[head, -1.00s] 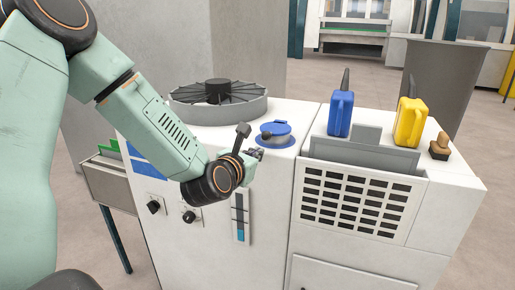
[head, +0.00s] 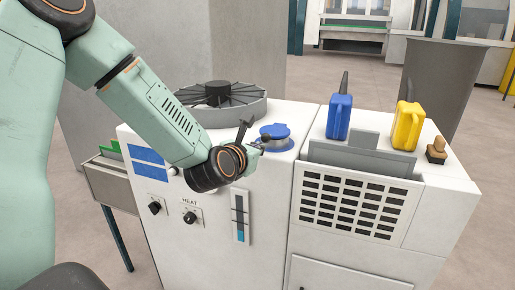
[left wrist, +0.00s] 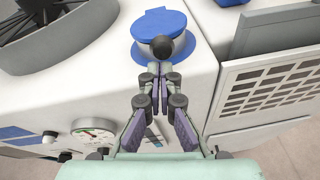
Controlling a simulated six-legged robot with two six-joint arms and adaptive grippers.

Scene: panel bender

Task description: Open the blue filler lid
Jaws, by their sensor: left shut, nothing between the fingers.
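The blue filler lid (head: 275,130) lies flat and closed on its pale round neck on top of the white machine. In the left wrist view the lid (left wrist: 155,25) is straight ahead, with a black ball knob (left wrist: 162,46) at its near edge. My left gripper (left wrist: 160,72) is shut and empty, its fingertips just short of the knob; I cannot tell whether they touch. In the head view the left gripper (head: 258,145) is at the lid's near left side, partly hidden by its own wrist. My right gripper is not in view.
A round black-finned fan (head: 217,95) stands left behind the lid. To the right are a blue can (head: 340,118), a yellow can (head: 408,125) and a brown-handled stamp (head: 437,150) by a slotted panel (head: 352,203). A gauge (left wrist: 93,130) and knobs are on the front.

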